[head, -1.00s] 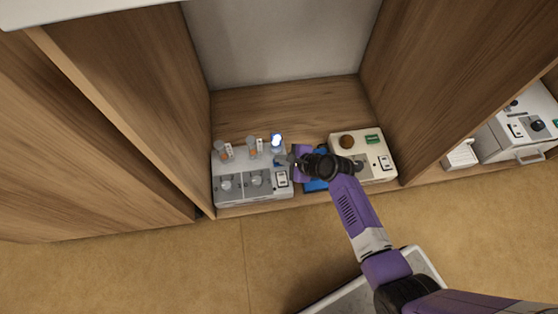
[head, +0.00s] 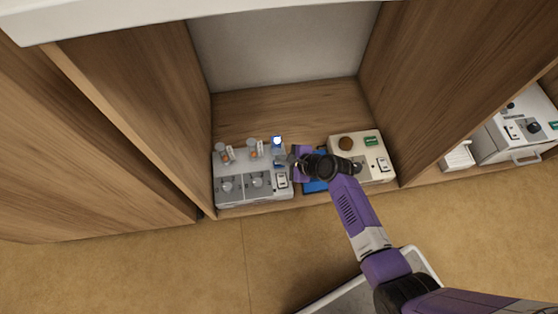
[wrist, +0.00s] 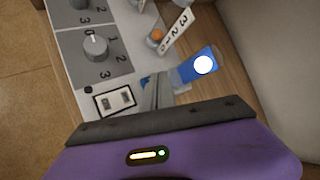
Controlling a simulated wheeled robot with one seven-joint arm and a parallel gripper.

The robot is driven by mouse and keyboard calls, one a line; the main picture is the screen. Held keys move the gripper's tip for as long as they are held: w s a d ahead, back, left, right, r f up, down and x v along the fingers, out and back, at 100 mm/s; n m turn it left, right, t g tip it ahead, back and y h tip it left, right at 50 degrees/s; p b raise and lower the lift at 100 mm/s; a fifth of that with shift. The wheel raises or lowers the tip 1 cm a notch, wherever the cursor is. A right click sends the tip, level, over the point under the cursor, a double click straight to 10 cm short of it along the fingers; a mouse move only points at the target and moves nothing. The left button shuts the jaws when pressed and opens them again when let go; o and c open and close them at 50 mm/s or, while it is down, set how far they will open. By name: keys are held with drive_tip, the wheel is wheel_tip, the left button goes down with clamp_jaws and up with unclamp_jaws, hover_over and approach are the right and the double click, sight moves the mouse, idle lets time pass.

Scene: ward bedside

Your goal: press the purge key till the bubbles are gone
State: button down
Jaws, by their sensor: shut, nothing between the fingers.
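A grey unit (head: 231,197) stands on the shelf at the left, with two numbered knobs and a rocker switch (head: 282,180) on its face. A blue panel with a bright white round light (head: 277,141) stands upright at its right rear; it also shows in the wrist view (wrist: 187,73). My gripper (head: 291,160) is shut and empty, over the unit's right end just in front of the blue panel. In the wrist view its dark fingers (wrist: 163,120) cover part of the unit beside the switch. I cannot make out a purge key or any bubbles.
Two gauges with orange balls (head: 252,152) rise at the grey unit's back. A cream unit (head: 375,171) stands to the right, partly behind my arm, with a blue item (head: 315,186) between. Wooden walls close in both sides. Another white unit (head: 515,130) is at far right.

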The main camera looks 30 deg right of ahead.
drive_tip(key=shift+r, duration=0.1)
wheel_tip(320, 180, up, 5)
drive_tip(key=p, duration=0.5)
drive_tip(key=shift+p, duration=0.3)
idle(0.8)
